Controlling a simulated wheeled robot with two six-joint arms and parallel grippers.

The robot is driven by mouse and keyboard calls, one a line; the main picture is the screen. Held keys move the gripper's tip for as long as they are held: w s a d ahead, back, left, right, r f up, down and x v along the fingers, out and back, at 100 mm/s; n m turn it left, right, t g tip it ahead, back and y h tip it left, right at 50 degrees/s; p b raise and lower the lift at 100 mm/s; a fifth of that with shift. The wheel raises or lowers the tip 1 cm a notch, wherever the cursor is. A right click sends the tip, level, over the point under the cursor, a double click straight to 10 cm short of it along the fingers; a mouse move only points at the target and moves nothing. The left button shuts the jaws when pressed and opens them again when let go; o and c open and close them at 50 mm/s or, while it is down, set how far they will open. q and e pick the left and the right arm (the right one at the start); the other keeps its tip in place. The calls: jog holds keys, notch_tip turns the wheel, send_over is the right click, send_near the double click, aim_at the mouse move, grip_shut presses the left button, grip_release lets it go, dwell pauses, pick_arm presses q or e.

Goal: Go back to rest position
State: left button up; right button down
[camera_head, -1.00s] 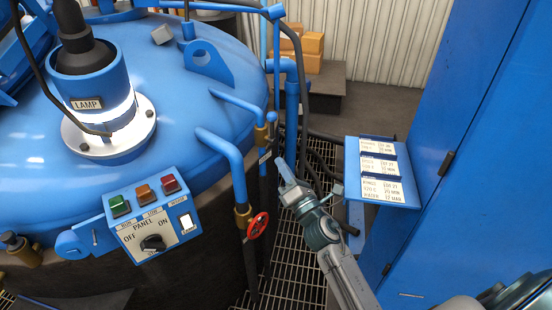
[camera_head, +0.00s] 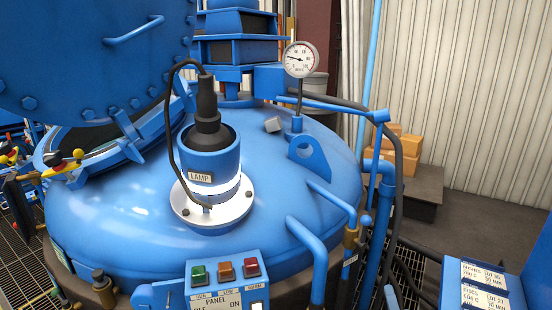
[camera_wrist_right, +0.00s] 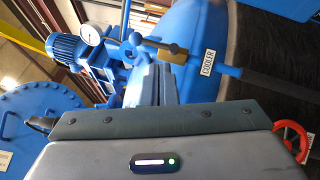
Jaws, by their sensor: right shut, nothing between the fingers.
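The tip of my right gripper (camera_head: 390,297) shows at the bottom edge of the head view, right of the blue pipes, with the rest of that arm out of frame. In the right wrist view the same gripper (camera_wrist_right: 158,84) points towards the blue vessel's pipework, its fingers together and holding nothing. My left gripper and arm are in neither view.
The round blue vessel (camera_head: 110,225) with its lamp (camera_head: 211,158) fills the middle. Blue pipes (camera_head: 318,255) stand close to my right gripper. A gauge (camera_head: 300,59) rises behind. A red handwheel (camera_wrist_right: 291,140) shows in the wrist view. Label cards (camera_head: 484,277) lie right.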

jog(key=s+d+f+m+g+h, duration=0.35)
jog(key=s+f+m+g, duration=0.55)
jog(key=s+m, duration=0.35)
jog(key=s+a+f+m+g+y, duration=0.2)
jog(key=s+f+m+g, duration=0.15)
jog(key=s, duration=0.45)
jog(key=s+a+f+m+g+y, duration=0.2)
jog(key=s+a+f+m+g, duration=0.15)
jog(key=s, duration=0.45)
jog(key=d+f+g, duration=0.2)
jog(key=d+f, duration=0.1)
jog(key=f, duration=2.6)
jog(key=s+d+f+g, duration=0.1)
jog(key=s+f, duration=1.7)
jog(key=f, duration=0.2)
jog(key=shift+s+d+f, duration=0.15)
jog(key=shift+s+d, duration=0.15)
jog(key=shift+s, duration=0.1)
